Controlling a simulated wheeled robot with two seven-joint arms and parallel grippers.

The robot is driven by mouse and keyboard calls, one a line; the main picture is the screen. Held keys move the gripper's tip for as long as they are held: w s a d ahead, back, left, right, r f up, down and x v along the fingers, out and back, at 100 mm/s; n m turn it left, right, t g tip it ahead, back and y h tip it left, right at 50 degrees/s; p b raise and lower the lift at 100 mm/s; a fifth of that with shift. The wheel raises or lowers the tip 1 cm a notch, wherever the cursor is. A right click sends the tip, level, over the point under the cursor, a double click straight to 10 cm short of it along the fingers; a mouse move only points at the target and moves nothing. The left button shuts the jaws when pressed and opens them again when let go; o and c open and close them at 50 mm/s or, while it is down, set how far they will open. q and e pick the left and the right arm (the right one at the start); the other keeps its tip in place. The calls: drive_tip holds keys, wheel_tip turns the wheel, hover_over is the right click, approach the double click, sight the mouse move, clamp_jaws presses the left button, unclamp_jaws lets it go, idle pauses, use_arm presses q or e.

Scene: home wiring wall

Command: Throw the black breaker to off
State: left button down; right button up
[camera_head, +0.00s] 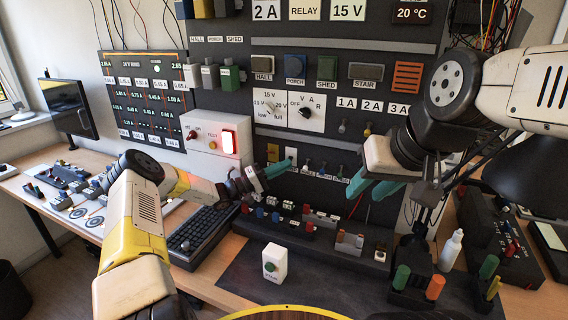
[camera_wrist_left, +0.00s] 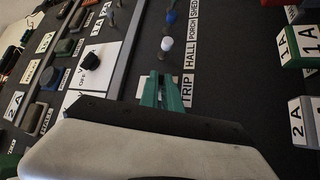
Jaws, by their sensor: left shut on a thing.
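My left gripper (camera_head: 279,168) has its teal fingers close together at the wall panel. In the left wrist view the fingertips (camera_wrist_left: 161,80) are beside the TRIP label (camera_wrist_left: 186,89), at the end of a row of small levers. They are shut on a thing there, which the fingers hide. A lever with a white tip (camera_wrist_left: 165,43) and one with a blue tip (camera_wrist_left: 168,16) stand farther along this row. I cannot make out a black breaker lever clearly. My right gripper (camera_head: 364,197) is open and empty in front of the panel, to the right.
A black rotary knob (camera_head: 305,113) is above the lever row. A white box with a lit red switch (camera_head: 229,142) stands left of it. A keyboard (camera_head: 202,230), a white button box (camera_head: 274,263) and a white bottle (camera_head: 451,250) are on the desk below.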

use_arm(q)
drive_tip(key=shift+f+m+h, duration=0.2)
drive_tip(key=shift+m+h, duration=0.1)
drive_tip(key=c, duration=1.6)
unclamp_jaws()
drive_tip(key=shift+o, duration=0.2)
drive_tip(key=v, duration=0.7)
drive_tip(key=shift+a, duration=0.15)
drive_tip(key=shift+s, duration=0.1)
